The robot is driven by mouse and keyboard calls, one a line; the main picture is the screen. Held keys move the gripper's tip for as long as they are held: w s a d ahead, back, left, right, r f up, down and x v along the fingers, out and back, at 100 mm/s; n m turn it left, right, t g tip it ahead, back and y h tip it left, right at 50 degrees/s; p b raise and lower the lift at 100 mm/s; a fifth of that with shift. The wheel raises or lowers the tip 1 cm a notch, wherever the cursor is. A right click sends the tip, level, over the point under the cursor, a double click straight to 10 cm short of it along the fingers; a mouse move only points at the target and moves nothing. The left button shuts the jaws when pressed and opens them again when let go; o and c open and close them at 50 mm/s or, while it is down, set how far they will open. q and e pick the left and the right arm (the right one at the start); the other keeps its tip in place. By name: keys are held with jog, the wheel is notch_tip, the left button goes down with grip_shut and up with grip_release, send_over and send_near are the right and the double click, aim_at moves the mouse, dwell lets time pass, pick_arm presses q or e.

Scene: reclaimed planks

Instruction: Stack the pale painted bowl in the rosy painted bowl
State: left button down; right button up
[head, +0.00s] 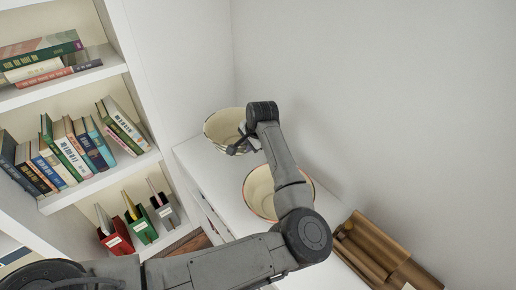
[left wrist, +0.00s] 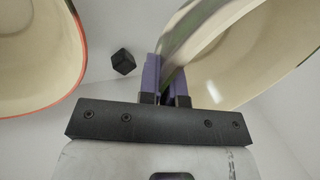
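The pale painted bowl (head: 221,130), cream inside with a thin dull rim, is at the far end of the white cabinet top. My left gripper (head: 241,146) is at its right side. In the left wrist view, the purple fingers (left wrist: 166,80) sit close together on either side of the wall of the pale bowl (left wrist: 240,65), gripping it. I cannot tell whether the bowl is clear of the surface. The rosy painted bowl (head: 259,193), with a reddish rim, stands nearer, partly hidden by my left arm. It also shows in the left wrist view (left wrist: 35,60). My right gripper is not in view.
A brown holder with rolls (head: 375,250) is at the cabinet's near right. A bookshelf (head: 75,85) stands left; a bare wall (head: 400,90) is behind and right.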

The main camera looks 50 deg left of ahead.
pick_arm(q)
jog(key=a+f, duration=0.1)
jog(key=a+f+b, duration=0.1)
jog(key=a, duration=0.1)
jog(key=s+a+f, duration=0.1)
jog(key=shift+a, duration=0.35)
jog(key=shift+b+x, duration=0.7)
jog(key=shift+x, duration=0.35)
jog(key=shift+f, duration=0.35)
jog(key=shift+d+f+b, duration=0.15)
jog(key=shift+f+b, duration=0.25)
jog(key=shift+f, duration=0.15)
